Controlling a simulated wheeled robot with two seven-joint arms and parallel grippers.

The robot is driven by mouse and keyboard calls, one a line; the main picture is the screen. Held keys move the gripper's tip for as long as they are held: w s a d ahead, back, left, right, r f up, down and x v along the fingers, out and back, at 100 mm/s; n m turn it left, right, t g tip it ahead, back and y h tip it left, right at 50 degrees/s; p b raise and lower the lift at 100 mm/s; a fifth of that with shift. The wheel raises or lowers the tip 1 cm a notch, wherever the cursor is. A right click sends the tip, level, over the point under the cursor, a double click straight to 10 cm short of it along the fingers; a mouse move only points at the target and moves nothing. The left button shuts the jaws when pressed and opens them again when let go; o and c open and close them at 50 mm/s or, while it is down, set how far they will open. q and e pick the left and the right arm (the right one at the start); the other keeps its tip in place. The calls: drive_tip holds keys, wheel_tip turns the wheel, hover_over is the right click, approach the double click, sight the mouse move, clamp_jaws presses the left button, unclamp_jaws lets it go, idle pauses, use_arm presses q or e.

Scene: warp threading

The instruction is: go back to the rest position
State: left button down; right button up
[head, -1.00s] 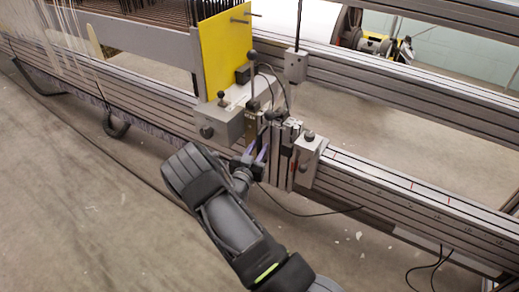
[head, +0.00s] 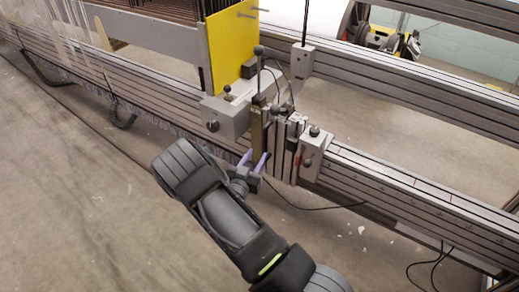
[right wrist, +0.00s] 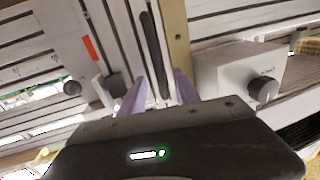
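My right gripper (head: 252,160) is in the lower middle of the head view, in front of the machine's clamp and lever unit. Its two purple fingers are apart, with nothing held between them. In the right wrist view the fingers (right wrist: 160,92) stand apart too, with a dark upright bar (right wrist: 152,50) and a brass-coloured strip (right wrist: 175,35) behind the gap. The right arm reaches in from the bottom of the head view. My left gripper is in neither view.
The grey slotted rail (head: 400,190) runs across the head view. A grey box with a knob (head: 228,118), a yellow plate (head: 232,50) and a second grey block (head: 316,155) are mounted on it. A black cable (head: 310,208) hangs below. The floor in front is clear.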

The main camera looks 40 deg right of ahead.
drive_tip(key=shift+s+a, duration=0.1)
idle(0.5)
